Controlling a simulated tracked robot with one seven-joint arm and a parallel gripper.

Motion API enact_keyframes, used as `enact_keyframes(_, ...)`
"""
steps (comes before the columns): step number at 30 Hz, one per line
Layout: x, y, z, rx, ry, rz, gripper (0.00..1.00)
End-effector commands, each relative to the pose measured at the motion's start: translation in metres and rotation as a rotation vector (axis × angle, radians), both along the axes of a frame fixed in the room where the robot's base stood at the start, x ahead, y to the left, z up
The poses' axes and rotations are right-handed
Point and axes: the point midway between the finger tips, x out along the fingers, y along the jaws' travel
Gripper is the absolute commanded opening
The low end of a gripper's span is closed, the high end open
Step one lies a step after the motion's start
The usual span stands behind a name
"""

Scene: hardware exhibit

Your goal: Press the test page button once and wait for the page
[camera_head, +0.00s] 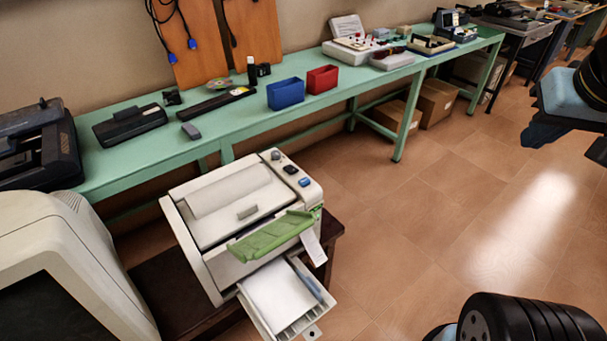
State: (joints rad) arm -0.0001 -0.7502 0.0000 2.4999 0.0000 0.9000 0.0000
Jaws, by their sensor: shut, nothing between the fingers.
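A beige printer (195,240) stands on a low dark brown table at the lower middle. Its control strip at the upper right corner has a small round control (275,155), a dark control (290,169) and a blue button (304,182). Any labels are too small to read, so I cannot tell which is the test page button. A green flap (270,237) is folded out at the printer's front. An open drawer below it holds white paper (277,297). A narrow white tag (313,248) hangs beside the flap. I cannot make out my gripper in this view.
A beige monitor (50,250) stands close at the printer's left. A long green bench (150,160) behind carries electronics, a blue bin (286,93) and a red bin (322,79). Cardboard boxes (435,103) sit beneath it. The floor (440,215) right of the printer is clear.

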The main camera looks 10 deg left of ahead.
Motion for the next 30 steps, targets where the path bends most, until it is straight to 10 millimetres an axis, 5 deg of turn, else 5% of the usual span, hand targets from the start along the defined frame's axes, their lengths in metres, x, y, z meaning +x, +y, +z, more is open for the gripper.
enact_keyframes(16, 0.009, 0.011, -0.004, 0.052, 0.029, 0.009, 0.0)
enact_keyframes(18, 0.015, 0.039, -0.008, 0.095, 0.054, 0.026, 0.0)
enact_keyframes(30, 0.064, 0.113, -0.035, 0.406, 0.25, 0.007, 0.0)
